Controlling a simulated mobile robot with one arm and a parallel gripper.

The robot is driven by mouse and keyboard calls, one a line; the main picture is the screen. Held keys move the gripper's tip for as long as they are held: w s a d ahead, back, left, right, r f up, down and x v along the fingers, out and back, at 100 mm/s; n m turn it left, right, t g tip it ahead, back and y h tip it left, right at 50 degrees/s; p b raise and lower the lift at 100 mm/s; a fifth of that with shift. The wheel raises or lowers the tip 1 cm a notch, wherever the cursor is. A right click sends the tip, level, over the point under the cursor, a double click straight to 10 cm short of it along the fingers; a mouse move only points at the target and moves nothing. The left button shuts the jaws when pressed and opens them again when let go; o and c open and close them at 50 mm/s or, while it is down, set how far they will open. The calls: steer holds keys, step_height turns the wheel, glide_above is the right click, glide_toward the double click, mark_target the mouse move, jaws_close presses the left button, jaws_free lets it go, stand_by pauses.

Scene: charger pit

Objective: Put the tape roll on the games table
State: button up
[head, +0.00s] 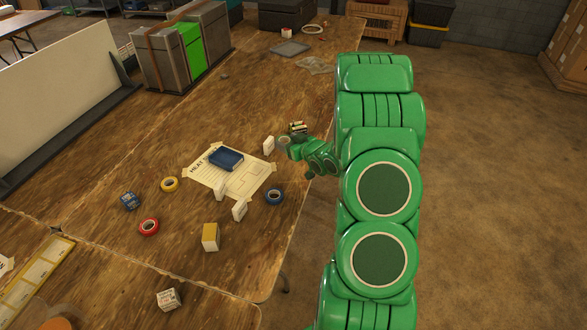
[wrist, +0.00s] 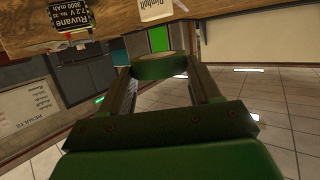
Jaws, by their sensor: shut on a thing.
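My gripper (head: 287,147) is at the right part of the long wooden table (head: 110,205), beside the printed sheet. In the wrist view its two fingers (wrist: 160,80) are shut on a round tape roll (wrist: 160,67), which looks dull green there. The held roll (head: 283,140) looks greyish in the head view and is partly hidden by the gripper. I cannot tell whether it touches the table. Loose yellow (head: 169,184), red (head: 149,227) and blue (head: 274,196) tape rolls lie on the wood. No visible label marks which table is the games table.
A blue box (head: 226,159) lies on the printed sheet (head: 255,182), with white blocks (head: 239,210) nearby. A black battery (wrist: 70,27) is close to my gripper. Grey and green cases (head: 185,50) stand at the back. Another table (head: 22,24) is at far left.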

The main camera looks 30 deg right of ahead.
mark_target(298, 171)
steer(key=shift+s+d+f, duration=0.25)
steer(key=shift+s+d, duration=0.35)
steer(key=shift+s+d+f, duration=0.25)
steer(key=shift+s+d, duration=0.3)
steer(key=shift+d, duration=0.05)
steer(key=shift+f, duration=0.1)
steer(key=shift+f, duration=4.7)
steer(key=shift+f, duration=0.15)
steer(key=o, duration=1)
steer(key=shift+o, duration=0.2)
